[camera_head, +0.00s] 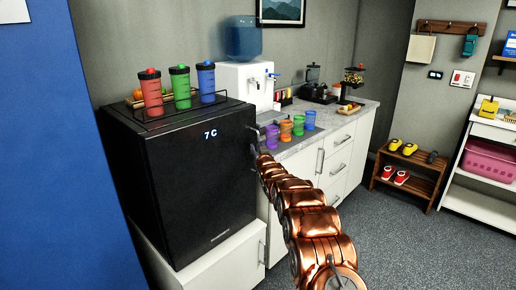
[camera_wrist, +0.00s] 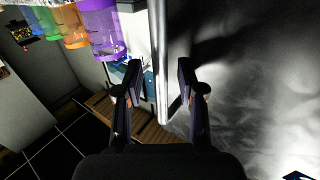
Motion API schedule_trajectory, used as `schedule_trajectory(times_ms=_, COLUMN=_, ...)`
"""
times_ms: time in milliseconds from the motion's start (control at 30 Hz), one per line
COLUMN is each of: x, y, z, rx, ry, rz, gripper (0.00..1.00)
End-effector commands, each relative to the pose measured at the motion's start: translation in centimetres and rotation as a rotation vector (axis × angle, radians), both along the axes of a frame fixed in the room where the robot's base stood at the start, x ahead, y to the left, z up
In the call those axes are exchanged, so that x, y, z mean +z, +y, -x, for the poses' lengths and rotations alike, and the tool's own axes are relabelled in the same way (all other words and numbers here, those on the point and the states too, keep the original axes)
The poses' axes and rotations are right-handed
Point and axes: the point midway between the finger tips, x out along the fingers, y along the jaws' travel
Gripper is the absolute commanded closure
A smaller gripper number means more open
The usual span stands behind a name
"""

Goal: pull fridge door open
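The fridge (camera_head: 190,185) is a black box with a "7 C" display, standing on a white cabinet at the left in the head view. Its door looks shut. In the wrist view the door front (camera_wrist: 255,90) is a glossy grey surface filling the right side. A pale upright bar (camera_wrist: 162,50), which looks like the door handle, runs between the fingers of my gripper (camera_wrist: 159,85). The fingers are apart, one on each side of the bar, with gaps visible. In the head view my gripper (camera_head: 254,142) is small and dark at the door's right edge, partly hidden by my copper arm.
Red, green and blue shakers (camera_head: 180,87) stand on the fridge top. Several coloured cups (camera_head: 285,130) stand on the counter (camera_head: 345,120) close to my gripper. A water dispenser (camera_head: 240,82) is behind. Floor (camera_head: 400,240) at the right is clear.

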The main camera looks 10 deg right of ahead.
Motion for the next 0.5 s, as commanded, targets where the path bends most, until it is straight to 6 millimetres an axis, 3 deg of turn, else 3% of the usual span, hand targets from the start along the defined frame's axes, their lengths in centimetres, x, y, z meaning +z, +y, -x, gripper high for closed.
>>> schedule_trajectory(times_ms=500, x=0.1, y=0.06, z=-0.49, rx=0.0, ry=-0.001, rz=0.0, gripper=0.63)
